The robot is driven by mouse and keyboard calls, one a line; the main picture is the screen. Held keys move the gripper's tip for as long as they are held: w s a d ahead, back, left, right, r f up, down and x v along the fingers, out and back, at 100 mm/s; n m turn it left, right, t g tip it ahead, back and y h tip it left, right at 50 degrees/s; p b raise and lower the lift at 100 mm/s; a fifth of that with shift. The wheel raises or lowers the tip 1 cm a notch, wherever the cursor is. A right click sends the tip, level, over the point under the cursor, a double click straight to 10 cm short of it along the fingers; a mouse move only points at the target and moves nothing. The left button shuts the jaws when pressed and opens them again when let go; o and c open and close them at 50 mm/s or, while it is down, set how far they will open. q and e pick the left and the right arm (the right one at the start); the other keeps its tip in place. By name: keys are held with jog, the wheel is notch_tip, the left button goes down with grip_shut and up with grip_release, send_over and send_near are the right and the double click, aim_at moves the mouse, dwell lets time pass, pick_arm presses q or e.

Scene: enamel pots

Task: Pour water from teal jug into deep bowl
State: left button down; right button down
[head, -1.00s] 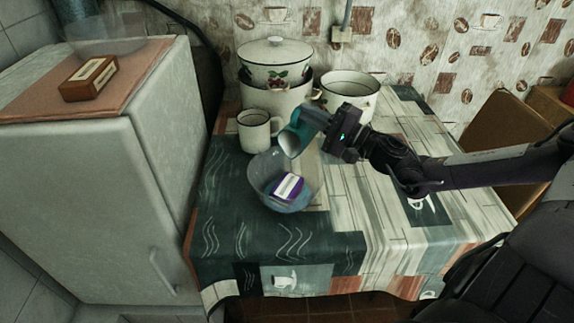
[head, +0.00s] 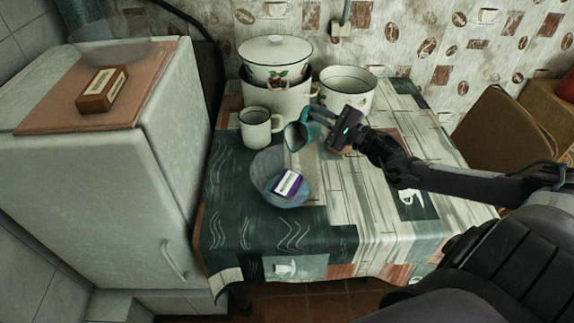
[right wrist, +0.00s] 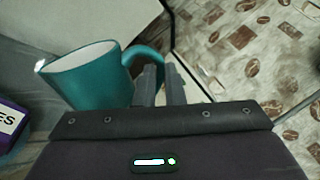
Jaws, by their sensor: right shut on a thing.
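The teal jug (head: 303,136) is tilted, its pale open mouth facing left towards the deep bowl. My right gripper (head: 325,119) is shut on the jug's handle, to the right of its body. In the right wrist view the jug (right wrist: 92,82) shows its white inside, and the fingers (right wrist: 160,84) are at its handle. The deep bowl (head: 262,172) is clear bluish glass and stands on the table, below and left of the jug. A purple and white box (head: 288,184) shows within the bowl's outline. I cannot make out any water. My left gripper is not in view.
A white mug (head: 256,128) stands close behind the bowl. A lidded pot (head: 275,65) on a larger pot (head: 280,99) and an open pot (head: 348,88) stand at the back. A fridge (head: 150,190) is on the left. The table's right front is clear.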

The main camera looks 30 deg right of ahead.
jog(key=m, duration=0.1)
jog(key=d+r+m+p, duration=0.1)
jog(key=m, duration=0.1)
jog(key=shift+w+d+h, duration=0.1)
jog(key=shift+w+h, duration=0.25)
jog(key=shift+h, duration=0.05)
jog(key=m, duration=0.1)
jog(key=d+m+p, duration=0.1)
jog(key=shift+w+d+f+m+h, duration=0.1)
jog(key=shift+w+d+m+h, duration=0.05)
jog(key=shift+w+m+h, duration=0.2)
jog(key=w+d+f+m+g+h+b, duration=0.1)
jog(key=w+d+f+m+b, duration=0.1)
jog(key=m, duration=0.6)
jog(key=shift+w+d+f+b, duration=0.35)
jog(key=shift+d+f+b, duration=0.7)
jog(key=shift+d, duration=0.7)
jog(key=shift+f, duration=0.15)
